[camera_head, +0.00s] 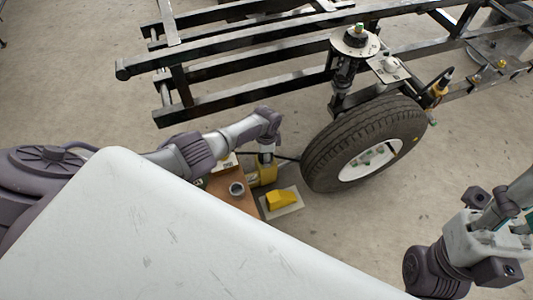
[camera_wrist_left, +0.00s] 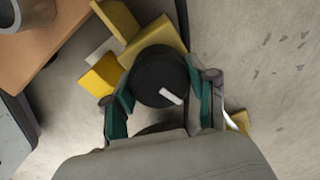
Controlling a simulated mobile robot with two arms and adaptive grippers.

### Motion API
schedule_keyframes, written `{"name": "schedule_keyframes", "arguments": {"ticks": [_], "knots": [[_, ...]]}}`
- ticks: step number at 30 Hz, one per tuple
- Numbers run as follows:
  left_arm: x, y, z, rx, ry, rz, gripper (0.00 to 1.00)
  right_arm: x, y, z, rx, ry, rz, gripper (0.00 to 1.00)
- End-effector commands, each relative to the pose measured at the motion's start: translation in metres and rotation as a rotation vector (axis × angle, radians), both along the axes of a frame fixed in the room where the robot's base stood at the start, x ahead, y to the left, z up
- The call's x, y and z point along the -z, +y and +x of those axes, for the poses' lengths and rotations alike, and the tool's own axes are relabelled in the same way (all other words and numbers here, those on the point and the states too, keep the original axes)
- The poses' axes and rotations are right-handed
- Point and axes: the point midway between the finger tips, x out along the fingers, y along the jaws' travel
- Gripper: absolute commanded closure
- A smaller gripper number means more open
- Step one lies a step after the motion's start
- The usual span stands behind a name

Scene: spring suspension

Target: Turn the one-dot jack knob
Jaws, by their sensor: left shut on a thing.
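In the left wrist view, a round black knob (camera_wrist_left: 158,70) with a short white bar on its top sits on a yellow jack body (camera_wrist_left: 122,22). My left gripper (camera_wrist_left: 162,92) has its green-padded fingers on both sides of the knob and is shut on it. No dot mark is readable on the knob. In the head view, my left gripper (camera_head: 266,155) points down over the yellow jack (camera_head: 265,174), left of the tire; its fingers are too small to make out clearly. My right gripper (camera_head: 512,235) is at the right edge, well away from the jack; its finger opening is unclear.
A tire (camera_head: 345,155) on a black frame (camera_head: 240,65) stands right of the jack. A yellow wedge (camera_head: 281,199) lies on a pale plate on the floor. A brown tabletop (camera_head: 232,203) with a grey cup (camera_head: 237,189) is close by. Open floor lies right of the wedge.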

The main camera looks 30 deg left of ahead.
Motion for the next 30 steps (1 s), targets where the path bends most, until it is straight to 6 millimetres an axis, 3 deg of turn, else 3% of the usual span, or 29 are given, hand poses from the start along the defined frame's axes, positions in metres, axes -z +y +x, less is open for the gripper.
{"name": "schedule_keyframes", "arguments": {"ticks": [30], "knots": [[0.000, 0.003, -0.001, -0.964, 0.006, 0.005, 0.78, -0.018, 0.000, -0.001, -0.001, 0.011, -0.001, 0.60]]}}
